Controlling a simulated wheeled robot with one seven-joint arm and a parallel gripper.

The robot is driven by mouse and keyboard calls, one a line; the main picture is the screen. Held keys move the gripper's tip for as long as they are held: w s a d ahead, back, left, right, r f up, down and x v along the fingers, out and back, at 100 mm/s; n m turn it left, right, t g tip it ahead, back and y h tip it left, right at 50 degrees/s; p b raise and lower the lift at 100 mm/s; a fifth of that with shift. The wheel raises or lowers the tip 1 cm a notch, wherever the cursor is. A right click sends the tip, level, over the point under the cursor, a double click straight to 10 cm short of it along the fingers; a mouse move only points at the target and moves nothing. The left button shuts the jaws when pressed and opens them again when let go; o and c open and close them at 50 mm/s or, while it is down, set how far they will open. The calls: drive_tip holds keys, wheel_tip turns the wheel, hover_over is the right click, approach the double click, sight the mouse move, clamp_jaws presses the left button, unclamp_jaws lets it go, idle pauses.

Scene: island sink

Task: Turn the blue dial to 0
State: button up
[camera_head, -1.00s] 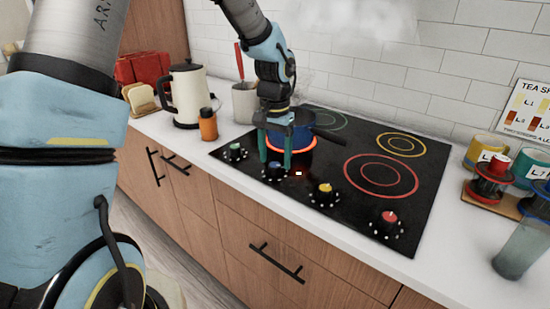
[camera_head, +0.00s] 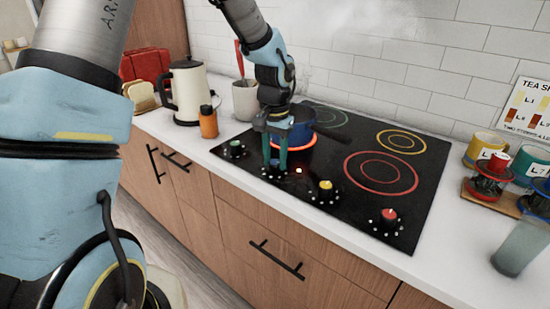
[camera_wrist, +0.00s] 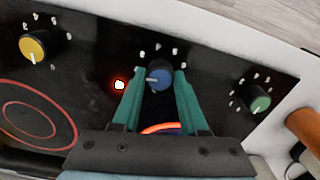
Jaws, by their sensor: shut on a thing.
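The blue dial (camera_wrist: 159,78) is on the front edge of the black cooktop. The pot (camera_head: 300,130) stands on a burner with a glowing orange ring (camera_head: 307,150). The numbers around the dial are too small to read.
A green dial (camera_head: 234,148) is left of my gripper; yellow (camera_head: 325,189) and red (camera_head: 389,217) dials are to the right. An orange bottle (camera_head: 208,122) and cream kettle (camera_head: 188,92) stand at left. The right burners (camera_head: 381,173) are empty.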

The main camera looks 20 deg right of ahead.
clamp_jaws()
drive_tip(key=shift+n, duration=0.3)
drive_tip(key=n+b, duration=0.1)
drive_tip(key=n, duration=0.1)
drive_tip(key=shift+f+n, duration=0.1)
drive_tip(key=shift+n, duration=0.2)
drive_tip(key=n+b, duration=0.1)
drive_tip(key=n, duration=0.3)
drive_tip(key=shift+n, duration=0.3)
drive_tip(key=n, duration=0.4)
drive_tip(key=shift+n, duration=0.3)
drive_tip(key=shift+n+p, duration=0.7)
drive_tip(key=shift+n, duration=1.2)
drive_tip(key=o, duration=1)
unclamp_jaws()
drive_tip(key=shift+c, duration=0.2)
